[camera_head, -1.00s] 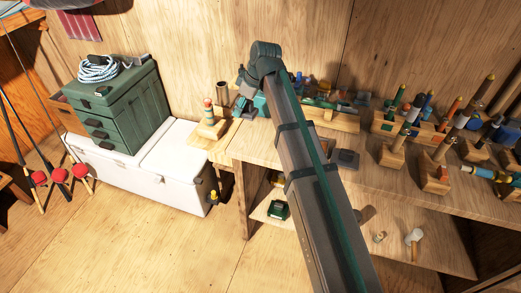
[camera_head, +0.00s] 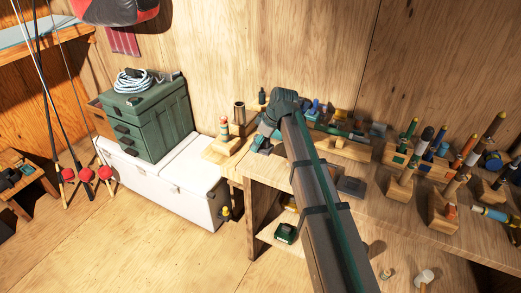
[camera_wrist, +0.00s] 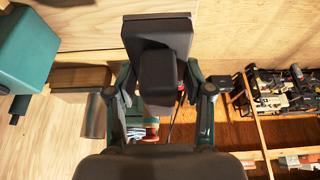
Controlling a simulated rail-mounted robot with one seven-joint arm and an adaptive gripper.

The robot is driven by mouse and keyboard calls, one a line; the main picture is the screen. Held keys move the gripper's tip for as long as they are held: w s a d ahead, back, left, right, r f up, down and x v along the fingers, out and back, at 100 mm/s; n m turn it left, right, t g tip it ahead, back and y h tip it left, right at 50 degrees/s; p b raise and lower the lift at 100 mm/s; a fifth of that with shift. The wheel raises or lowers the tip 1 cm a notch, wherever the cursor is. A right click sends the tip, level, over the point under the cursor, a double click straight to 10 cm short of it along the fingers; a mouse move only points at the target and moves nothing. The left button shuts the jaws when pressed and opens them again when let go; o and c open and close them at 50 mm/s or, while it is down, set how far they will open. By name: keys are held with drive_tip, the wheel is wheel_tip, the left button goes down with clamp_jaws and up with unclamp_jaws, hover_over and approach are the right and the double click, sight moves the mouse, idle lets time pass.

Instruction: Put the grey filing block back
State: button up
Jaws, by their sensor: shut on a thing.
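In the wrist view, my gripper (camera_wrist: 157,85) is shut on a dark grey block (camera_wrist: 158,68), with one finger on each side of it. A wider dark slab (camera_wrist: 157,30) shows just beyond the block; I cannot tell whether it is part of it. In the head view, my gripper (camera_head: 266,136) is low over the left end of the wooden workbench (camera_head: 300,175), beside a wooden stand (camera_head: 222,145) with a painted float. My wrist partly covers it there, and the held block cannot be made out clearly.
A dark square plate (camera_head: 351,187) lies on the bench right of my gripper. Racks of floats (camera_head: 405,160) fill the bench's right side. A white cooler (camera_head: 180,180) with a green drawer box (camera_head: 150,120) stands left. In the wrist view, a teal box (camera_wrist: 30,45) is at upper left.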

drive_tip(key=p, duration=0.1)
hover_over(257, 157)
drive_tip(key=d, duration=0.1)
drive_tip(key=f, duration=0.4)
drive_tip(key=shift+s+d+f, duration=0.2)
drive_tip(key=shift+s+f, duration=0.1)
wheel_tip(257, 157, down, 3)
drive_tip(key=shift+r+p, duration=0.15)
drive_tip(key=shift+p, duration=0.7)
drive_tip(key=shift+f, duration=0.35)
drive_tip(key=shift+f, duration=0.1)
drive_tip(key=shift+f, duration=0.15)
drive_tip(key=o, duration=1.2)
